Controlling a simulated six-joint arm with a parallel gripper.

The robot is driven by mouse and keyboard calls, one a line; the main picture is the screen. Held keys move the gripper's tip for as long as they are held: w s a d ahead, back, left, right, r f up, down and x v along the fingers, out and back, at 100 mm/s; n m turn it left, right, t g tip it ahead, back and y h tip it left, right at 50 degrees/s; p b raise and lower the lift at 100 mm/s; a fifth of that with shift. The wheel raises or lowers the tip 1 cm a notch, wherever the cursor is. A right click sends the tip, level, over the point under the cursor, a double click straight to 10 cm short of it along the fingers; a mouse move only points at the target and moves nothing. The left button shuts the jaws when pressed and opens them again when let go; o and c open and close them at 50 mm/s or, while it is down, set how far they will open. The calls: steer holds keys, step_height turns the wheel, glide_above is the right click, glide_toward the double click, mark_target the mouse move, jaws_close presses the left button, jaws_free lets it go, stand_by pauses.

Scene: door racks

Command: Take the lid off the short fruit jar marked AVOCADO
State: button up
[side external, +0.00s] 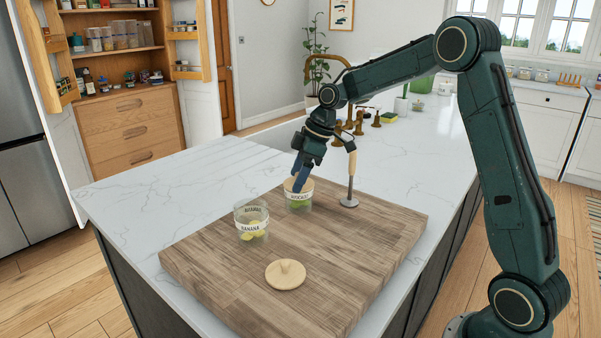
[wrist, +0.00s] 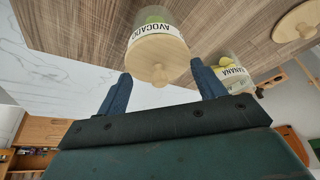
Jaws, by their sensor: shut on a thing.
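The short glass jar marked AVOCADO (side external: 299,201) stands upright on the wooden board, with green fruit inside. My gripper (side external: 296,188) reaches down over this jar from behind. Its two blue fingers (wrist: 160,78) are shut on the lid, one on each side. In the side view the fingers hide part of the lid. I cannot tell whether the lid has any gap above the rim.
An open glass jar marked BANANA (side external: 252,229) with yellow pieces stands left of the avocado jar. A loose round wooden lid (side external: 286,275) lies on the board (side external: 365,255) in front. A wooden-handled tool with a metal disc (side external: 350,190) stands to the right, close to my arm.

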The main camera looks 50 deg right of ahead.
steer(key=shift+r, duration=0.1)
steer(key=shift+r, duration=4.9)
steer(key=s+a+r, duration=0.2)
steer(key=s+a, duration=0.1)
steer(key=s, duration=0.3)
steer(key=s+a+r, duration=0.1)
steer(key=s+a, duration=0.3)
steer(key=s, duration=0.3)
steer(key=shift+r, duration=0.4)
step_height(320, 180, down, 16)
steer(key=shift+r, duration=0.1)
